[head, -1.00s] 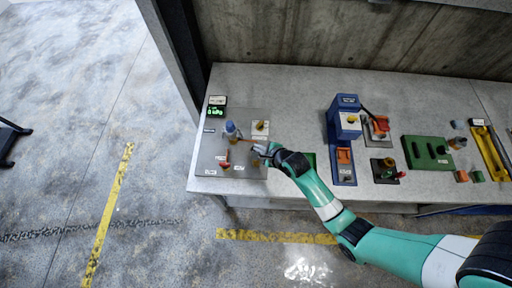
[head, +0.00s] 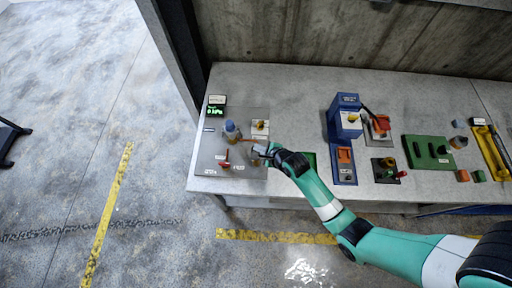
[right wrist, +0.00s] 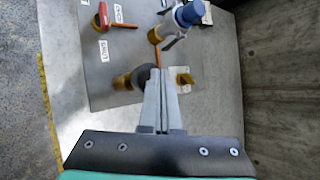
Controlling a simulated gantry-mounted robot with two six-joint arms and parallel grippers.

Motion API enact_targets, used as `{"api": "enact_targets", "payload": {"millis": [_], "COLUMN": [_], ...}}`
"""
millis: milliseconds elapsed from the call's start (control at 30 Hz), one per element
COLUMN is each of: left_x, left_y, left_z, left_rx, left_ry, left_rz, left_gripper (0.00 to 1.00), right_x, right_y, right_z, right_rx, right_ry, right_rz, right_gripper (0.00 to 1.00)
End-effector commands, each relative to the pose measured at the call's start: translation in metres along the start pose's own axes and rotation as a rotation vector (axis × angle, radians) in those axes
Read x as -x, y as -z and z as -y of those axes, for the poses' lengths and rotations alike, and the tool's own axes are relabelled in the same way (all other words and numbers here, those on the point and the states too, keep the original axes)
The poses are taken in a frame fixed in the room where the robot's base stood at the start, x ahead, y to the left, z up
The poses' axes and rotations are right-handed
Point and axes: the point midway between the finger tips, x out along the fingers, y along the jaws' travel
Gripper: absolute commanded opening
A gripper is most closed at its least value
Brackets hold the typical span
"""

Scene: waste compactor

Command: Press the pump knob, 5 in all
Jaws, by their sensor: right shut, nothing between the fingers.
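My right gripper (head: 256,151) is over the right part of a grey panel (head: 210,160) on the bench. In the right wrist view its fingers (right wrist: 158,75) are shut and empty. A round black knob on a brass stem (right wrist: 137,77) is right beside the fingertips in that view and seems to be the pump knob. The fingers partly cover it, and I cannot tell whether they touch it. In the head view the gripper hides this knob. A small display with green digits (head: 215,111) stands at the panel's back left. My left gripper is not in view.
A blue-capped fitting (head: 231,128) with an orange lever, a red handle (head: 224,163) and a yellow switch (head: 260,125) stand close around the gripper. A blue press (head: 345,125), a green block (head: 428,152) and a yellow tray (head: 490,152) are to the right.

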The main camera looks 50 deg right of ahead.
Motion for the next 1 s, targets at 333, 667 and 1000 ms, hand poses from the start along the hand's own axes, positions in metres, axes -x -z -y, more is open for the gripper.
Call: {"api": "enact_targets", "payload": {"millis": [333, 667, 1000], "left_x": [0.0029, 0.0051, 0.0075], "left_y": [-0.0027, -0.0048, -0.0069], "left_z": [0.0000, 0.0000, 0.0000], "left_rx": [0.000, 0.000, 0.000], "left_ry": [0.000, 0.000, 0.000], "left_rz": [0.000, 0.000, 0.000], "left_gripper": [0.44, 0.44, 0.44], "right_x": [-0.0036, -0.0064, -0.0093], "right_y": [0.0033, 0.0056, 0.0079], "right_z": [-0.0030, -0.0053, -0.0077], "right_rx": [0.000, 0.000, 0.000], "right_ry": [-0.001, -0.002, -0.003], "right_rz": [-0.002, -0.003, -0.003], "right_gripper": [0.00, 0.00, 0.00]}}
